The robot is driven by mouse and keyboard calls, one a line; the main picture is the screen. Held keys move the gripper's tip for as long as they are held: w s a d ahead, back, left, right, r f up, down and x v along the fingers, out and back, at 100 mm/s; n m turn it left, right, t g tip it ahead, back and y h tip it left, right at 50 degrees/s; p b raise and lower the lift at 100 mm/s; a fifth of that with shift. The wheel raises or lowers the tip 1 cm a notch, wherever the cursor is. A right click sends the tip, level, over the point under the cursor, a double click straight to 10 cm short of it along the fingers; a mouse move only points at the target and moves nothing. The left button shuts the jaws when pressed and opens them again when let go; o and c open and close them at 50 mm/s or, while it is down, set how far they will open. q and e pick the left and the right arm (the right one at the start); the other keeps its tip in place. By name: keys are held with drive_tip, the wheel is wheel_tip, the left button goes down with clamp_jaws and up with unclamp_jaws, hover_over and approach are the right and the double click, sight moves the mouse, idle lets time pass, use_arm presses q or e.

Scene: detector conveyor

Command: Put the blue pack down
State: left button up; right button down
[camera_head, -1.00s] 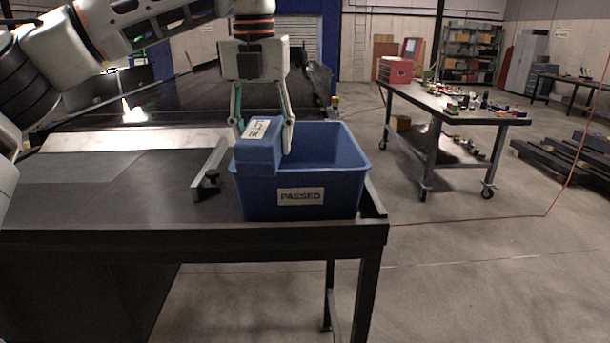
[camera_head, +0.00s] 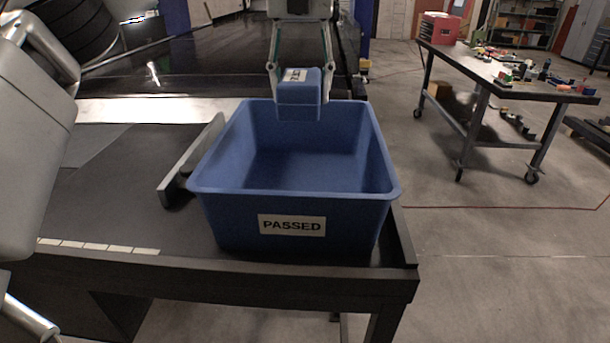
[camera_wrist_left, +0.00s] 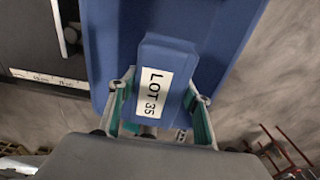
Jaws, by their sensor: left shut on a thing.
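The blue pack (camera_head: 299,101) is a small box with a white label, which reads LOT 35 in the left wrist view (camera_wrist_left: 152,92). My left gripper (camera_head: 299,82) is shut on it, one finger on each side. In the head view the pack hangs at the far wall of the blue bin (camera_head: 293,188), its lower part over the bin's opening. The bin is open, looks empty inside, and has a PASSED label on its front. It stands on the dark table. I cannot tell whether the pack touches the rim. My right gripper is not in view.
A metal guide bar (camera_head: 191,163) lies along the bin's left side. The dark table top (camera_head: 110,210) to the left is mostly clear. A wheeled workbench (camera_head: 500,78) with a red box (camera_head: 439,28) and small items stands apart at the right.

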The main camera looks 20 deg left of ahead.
use_arm(q)
wheel_tip(320, 180, down, 13)
drive_tip(key=shift+s+f, duration=0.1)
drive_tip(key=shift+f, duration=0.75)
wheel_tip(320, 180, down, 3)
drive_tip(key=shift+a+f, duration=0.1)
drive_tip(key=shift+f, duration=0.1)
drive_tip(key=o, duration=1.6)
drive_tip(key=shift+o, duration=0.2)
